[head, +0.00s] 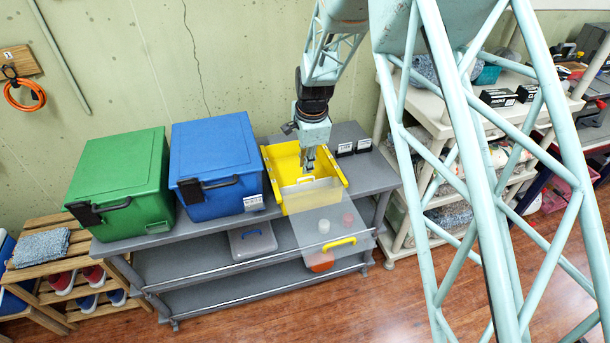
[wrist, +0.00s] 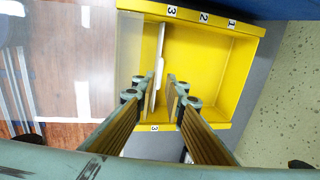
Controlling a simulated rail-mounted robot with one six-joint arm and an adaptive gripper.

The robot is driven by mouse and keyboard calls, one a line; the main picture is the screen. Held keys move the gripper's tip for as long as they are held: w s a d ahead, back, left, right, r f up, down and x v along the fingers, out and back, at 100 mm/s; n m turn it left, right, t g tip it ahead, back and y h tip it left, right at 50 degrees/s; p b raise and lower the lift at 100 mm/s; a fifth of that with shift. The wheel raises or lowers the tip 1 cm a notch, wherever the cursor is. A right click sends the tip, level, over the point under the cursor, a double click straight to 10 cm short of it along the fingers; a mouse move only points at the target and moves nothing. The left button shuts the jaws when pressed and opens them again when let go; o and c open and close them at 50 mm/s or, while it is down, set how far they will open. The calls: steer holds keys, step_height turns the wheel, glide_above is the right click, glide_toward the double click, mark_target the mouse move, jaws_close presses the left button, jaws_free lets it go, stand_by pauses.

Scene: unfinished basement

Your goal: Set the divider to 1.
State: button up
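The yellow bin (head: 338,163) stands on the grey shelf top. In the wrist view the bin (wrist: 240,75) has rim labels 3, 2 and 1 from left to right. A thin pale divider (wrist: 160,45) with a white tab stands inside, close to the label 3 marks on both rims. My gripper (wrist: 162,84) is above the bin with its fingers apart, one on each side of the divider; contact is not clear. In the head view my gripper (head: 307,168) reaches down into the bin.
A clear lid (head: 335,225) with a yellow handle hangs open at the bin's front. A blue bin (head: 215,160) and a green bin (head: 120,185) stand to the left. Small black label holders (head: 354,147) stand right of the yellow bin.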

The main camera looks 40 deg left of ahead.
mark_target(305, 178)
steer(key=shift+w+a+f, duration=0.1)
steer(key=shift+a+f, duration=0.05)
steer(key=shift+f, duration=0.8)
steer(key=shift+w+a+f, duration=0.1)
steer(key=shift+a+f, duration=0.05)
steer(key=shift+f, duration=0.75)
steer(key=shift+w+a+f, duration=0.1)
steer(key=shift+a+f, duration=0.05)
steer(key=shift+f, duration=0.8)
steer(key=shift+c, duration=0.3)
jaws_close()
